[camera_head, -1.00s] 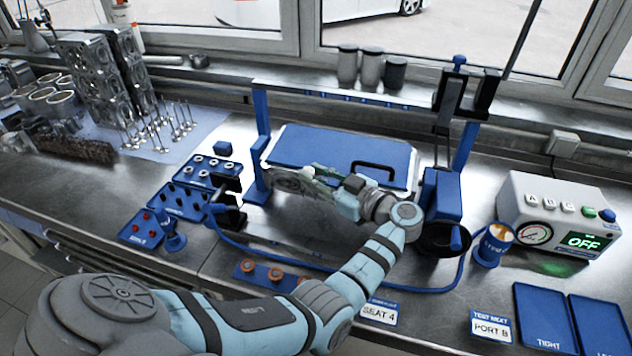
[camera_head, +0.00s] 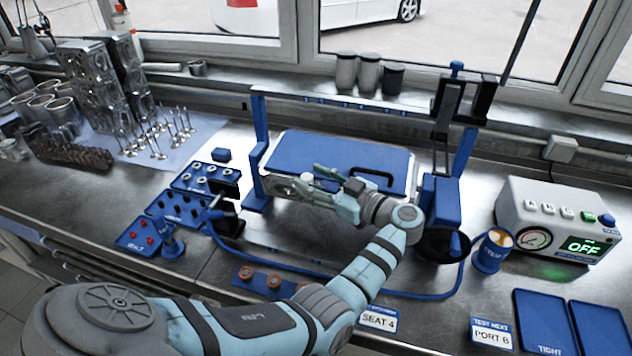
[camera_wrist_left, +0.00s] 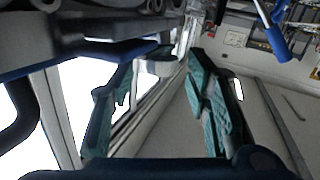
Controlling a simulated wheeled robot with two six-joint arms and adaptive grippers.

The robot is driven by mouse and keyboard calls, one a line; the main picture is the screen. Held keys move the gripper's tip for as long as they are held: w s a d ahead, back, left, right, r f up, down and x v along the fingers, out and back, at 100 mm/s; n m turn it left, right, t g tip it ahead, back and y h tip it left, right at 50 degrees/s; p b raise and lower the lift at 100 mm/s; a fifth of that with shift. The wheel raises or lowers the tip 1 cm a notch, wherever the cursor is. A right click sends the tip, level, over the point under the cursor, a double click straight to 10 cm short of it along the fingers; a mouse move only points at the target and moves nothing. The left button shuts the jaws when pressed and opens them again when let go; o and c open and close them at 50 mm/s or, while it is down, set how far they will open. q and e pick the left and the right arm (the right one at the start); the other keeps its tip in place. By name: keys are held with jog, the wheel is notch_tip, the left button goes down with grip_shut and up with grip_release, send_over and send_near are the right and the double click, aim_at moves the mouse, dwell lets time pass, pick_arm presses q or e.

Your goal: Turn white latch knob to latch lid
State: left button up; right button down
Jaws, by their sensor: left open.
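The blue lid (camera_head: 340,152) with a black handle lies closed-looking under the blue frame at the middle of the bench. My left gripper (camera_head: 300,183) is at the lid's front edge, pointing left, with its fingers apart. A small white piece (camera_head: 308,177) shows beside the fingers; it may be the white latch knob, but it is too small to be sure. In the left wrist view, the green-padded fingers (camera_wrist_left: 180,62) are spread. A pale rounded piece (camera_wrist_left: 160,66) shows by the left fingertip; I cannot tell whether they touch. My right gripper is not in view.
A black-and-blue crank wheel (camera_head: 441,245) stands right of my left wrist. The grey test box (camera_head: 555,215) reads OFF. Blue trays of small parts (camera_head: 176,208) lie at left, and a blue hose crosses the bench front. Blue mats (camera_head: 540,322) lie at front right.

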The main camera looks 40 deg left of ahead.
pick_arm(q)
notch_tip(320, 180, up, 9)
jog(key=shift+r, duration=0.2)
dwell(0.4)
